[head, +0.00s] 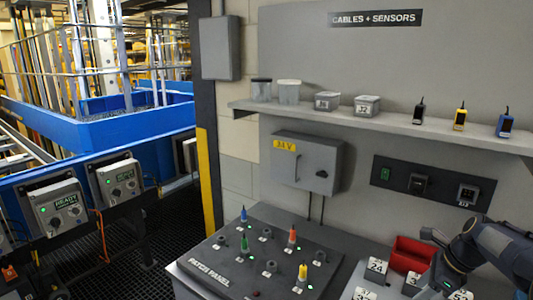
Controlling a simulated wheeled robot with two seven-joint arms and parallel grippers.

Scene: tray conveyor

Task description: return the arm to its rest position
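One dark grey arm of mine reaches in from the right edge of the head view, low over the right end of the bench. The end of this arm, my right gripper (428,288), points down among the small numbered boxes at the bottom right. Its fingers are small and dark, partly cut by the frame's lower edge, so their opening is unclear. My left arm and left gripper are not in view.
A patch panel (215,278) with blue, red and yellow plugs stands left of the arm. A red bin (411,252) and numbered boxes (376,268) sit close beside the arm.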

